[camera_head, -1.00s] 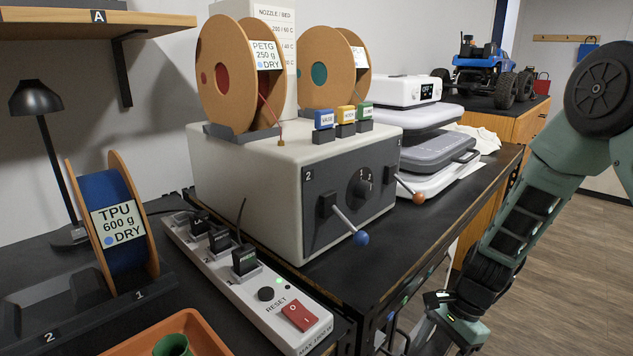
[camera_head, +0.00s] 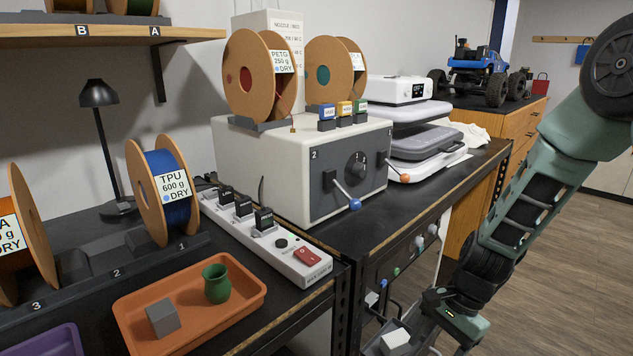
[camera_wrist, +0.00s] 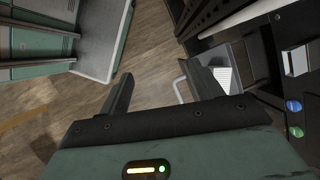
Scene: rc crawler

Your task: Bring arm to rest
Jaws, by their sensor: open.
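My gripper shows in the wrist view (camera_wrist: 160,95), with its two dark fingers spread apart and nothing between them. Wooden floor shows beyond the left finger, and a grey open bin or drawer (camera_wrist: 228,52) with a pale ribbed item lies beyond the right finger. In the head view my green arm hangs down at the right, in front of the bench's right end. Its lower end is beside the bench front, low in the picture. The fingertips are hard to make out there.
The black bench (camera_head: 330,236) carries a grey two-lever box (camera_head: 270,150), filament spools, a power strip (camera_head: 265,235) and an orange tray (camera_head: 190,338) with a grey cube and green cup. A blue crawler (camera_head: 478,70) stands on a far cabinet. Open floor lies at the right.

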